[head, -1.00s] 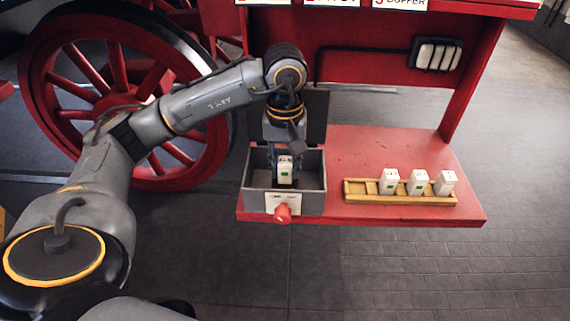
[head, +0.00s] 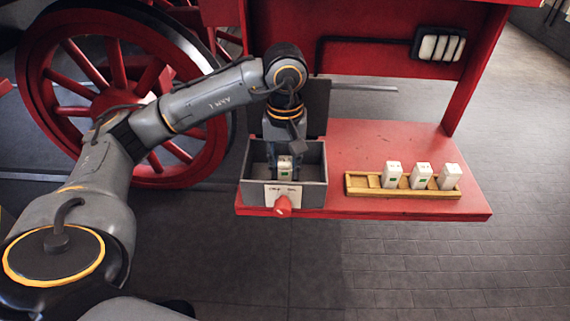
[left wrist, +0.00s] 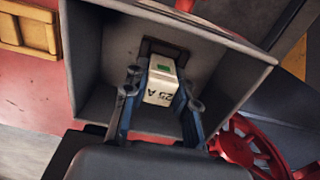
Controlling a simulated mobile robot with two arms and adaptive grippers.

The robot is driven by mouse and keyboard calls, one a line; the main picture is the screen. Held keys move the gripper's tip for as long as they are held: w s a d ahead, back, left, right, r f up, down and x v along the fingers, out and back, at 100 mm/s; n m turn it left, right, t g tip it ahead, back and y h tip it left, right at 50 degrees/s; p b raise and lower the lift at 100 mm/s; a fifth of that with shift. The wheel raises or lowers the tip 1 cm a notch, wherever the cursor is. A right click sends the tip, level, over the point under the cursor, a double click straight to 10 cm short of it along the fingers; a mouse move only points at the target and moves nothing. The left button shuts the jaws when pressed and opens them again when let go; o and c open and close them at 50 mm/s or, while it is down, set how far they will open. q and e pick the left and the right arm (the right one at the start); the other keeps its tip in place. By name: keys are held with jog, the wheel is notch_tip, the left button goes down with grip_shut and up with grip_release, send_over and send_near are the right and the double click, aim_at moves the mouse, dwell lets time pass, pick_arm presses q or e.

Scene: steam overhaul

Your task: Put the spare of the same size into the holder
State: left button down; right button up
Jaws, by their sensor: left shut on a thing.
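A white block-shaped fuse (head: 285,172) with a green mark is inside the open grey box (head: 311,195). My left gripper (head: 285,160) reaches down into the box, shut on this fuse. In the left wrist view the fuse (left wrist: 160,88) reads "25 A" and sits upright between the two fingers of the gripper (left wrist: 162,94). A dark holder (left wrist: 178,50) shows at the fuse's far end on the box floor; I cannot tell whether the fuse is seated in it. My right gripper is not in view.
A wooden rack (head: 373,192) on the red shelf (head: 388,143) holds three white spares (head: 421,175), with an empty place at its left. A spoked red wheel (head: 103,98) stands at left.

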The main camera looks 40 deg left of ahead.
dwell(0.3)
pick_arm(q)
jog(key=c, duration=1)
grip_release()
notch_tip(320, 180, up, 12)
jog(key=shift+f, duration=0.1)
